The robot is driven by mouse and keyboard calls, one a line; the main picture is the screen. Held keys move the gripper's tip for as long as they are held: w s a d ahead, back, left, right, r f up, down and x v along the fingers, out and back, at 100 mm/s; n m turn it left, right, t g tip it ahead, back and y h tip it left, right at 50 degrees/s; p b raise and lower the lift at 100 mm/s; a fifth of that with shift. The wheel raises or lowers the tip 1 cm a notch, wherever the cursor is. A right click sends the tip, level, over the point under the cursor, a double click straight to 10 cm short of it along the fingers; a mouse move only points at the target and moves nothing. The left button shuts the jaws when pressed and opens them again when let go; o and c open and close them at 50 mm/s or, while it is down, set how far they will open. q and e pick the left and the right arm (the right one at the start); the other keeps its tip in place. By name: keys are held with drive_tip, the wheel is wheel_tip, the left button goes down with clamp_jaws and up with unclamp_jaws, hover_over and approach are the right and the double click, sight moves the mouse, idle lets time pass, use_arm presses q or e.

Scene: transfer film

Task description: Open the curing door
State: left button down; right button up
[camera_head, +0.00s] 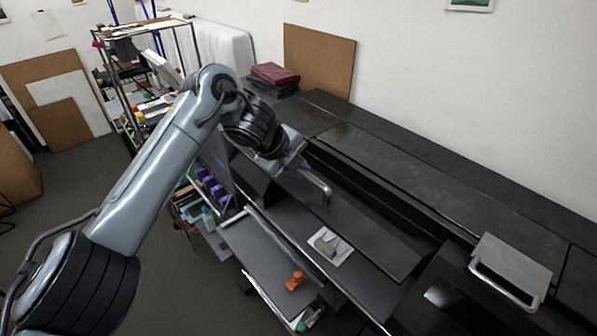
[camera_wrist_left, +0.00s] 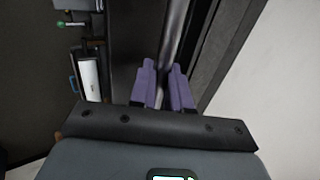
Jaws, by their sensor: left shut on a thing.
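The curing door appears to be the long dark panel (camera_head: 365,232) in the middle of the black unit in the head view. A bent metal bar handle (camera_head: 321,187) stands at its upper left part. My left gripper (camera_head: 301,171) is at this handle, its arm reaching in from the left. In the left wrist view, the purple fingers (camera_wrist_left: 165,88) are shut on the metal bar (camera_wrist_left: 175,40), which runs up between them. A dark gap shows along the panel's far edge; I cannot tell how far the door is open. My right gripper is in neither view.
A grey box with a bar handle (camera_head: 513,268) sits at the right. A grey block on white paper (camera_head: 328,245) and an orange item (camera_head: 295,281) lie at the front. Dark red folded things (camera_head: 274,75) lie at the back. A loaded shelf rack (camera_head: 140,75) stands left.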

use_arm(q)
drive_tip(key=shift+w+d, duration=0.25)
drive_tip(key=shift+d, duration=0.2)
drive_tip(key=c, duration=1.4)
unclamp_jaws()
drive_tip(key=shift+r, duration=0.1)
drive_tip(key=shift+c, duration=0.2)
drive_tip(key=o, duration=0.3)
drive_tip(key=shift+d, duration=0.15)
drive_tip(key=shift+o, duration=0.2)
drive_tip(key=shift+r, duration=0.15)
drive_tip(key=shift+v, duration=0.95)
drive_tip(key=v, duration=0.9)
